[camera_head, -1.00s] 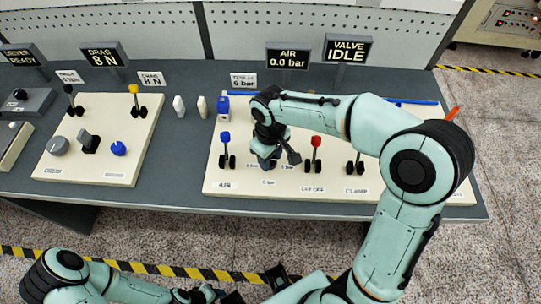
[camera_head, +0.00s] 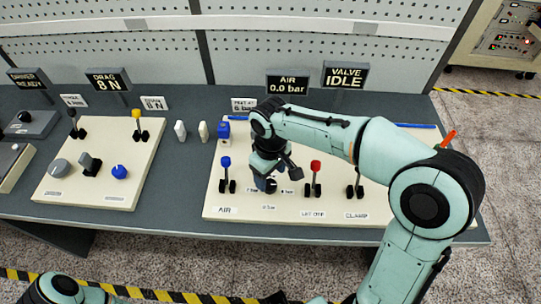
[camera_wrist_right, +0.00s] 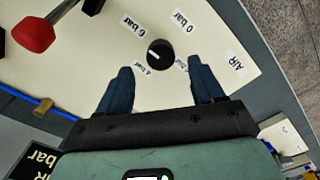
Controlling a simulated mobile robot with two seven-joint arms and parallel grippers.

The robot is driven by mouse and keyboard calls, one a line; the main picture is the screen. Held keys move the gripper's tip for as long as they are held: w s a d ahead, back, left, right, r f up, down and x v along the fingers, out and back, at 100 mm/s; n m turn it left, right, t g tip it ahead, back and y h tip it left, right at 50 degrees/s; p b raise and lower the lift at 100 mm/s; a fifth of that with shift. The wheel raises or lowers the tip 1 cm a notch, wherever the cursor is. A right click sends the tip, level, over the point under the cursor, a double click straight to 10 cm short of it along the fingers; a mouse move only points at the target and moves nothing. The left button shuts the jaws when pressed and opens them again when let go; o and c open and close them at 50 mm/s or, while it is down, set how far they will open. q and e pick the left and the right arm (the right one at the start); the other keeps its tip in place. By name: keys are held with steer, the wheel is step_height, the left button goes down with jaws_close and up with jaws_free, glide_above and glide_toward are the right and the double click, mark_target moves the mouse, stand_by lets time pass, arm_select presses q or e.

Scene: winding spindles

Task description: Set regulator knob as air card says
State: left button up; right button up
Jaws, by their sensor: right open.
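The regulator knob (camera_wrist_right: 160,53) is a round black dial with a white pointer line, on the cream air panel (camera_wrist_right: 90,75). Printed bar labels surround it; the nearest ones are partly hidden or small. My right gripper (camera_wrist_right: 160,66) is open, its two blue fingers on either side of the knob and apart from it in the picture. In the head view my right gripper (camera_head: 266,182) is over the panel and hides the knob. The air card (camera_head: 243,105) stands behind the panel, partly covered by my arm; it appears to read 6 bar. The AIR display (camera_head: 288,85) reads 0.0 bar.
A blue-capped lever (camera_head: 225,163) stands left of my right gripper and a red-capped lever (camera_head: 315,166) right of it. The VALVE display (camera_head: 345,76) reads IDLE. Another panel (camera_head: 60,185) with levers and knobs lies at left. A blue fitting (camera_head: 224,130) sits at the panel's back.

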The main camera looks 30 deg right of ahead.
mark_target(270, 185)
step_height(270, 185, up, 9)
steer(key=p, duration=0.1)
stand_by(0.7)
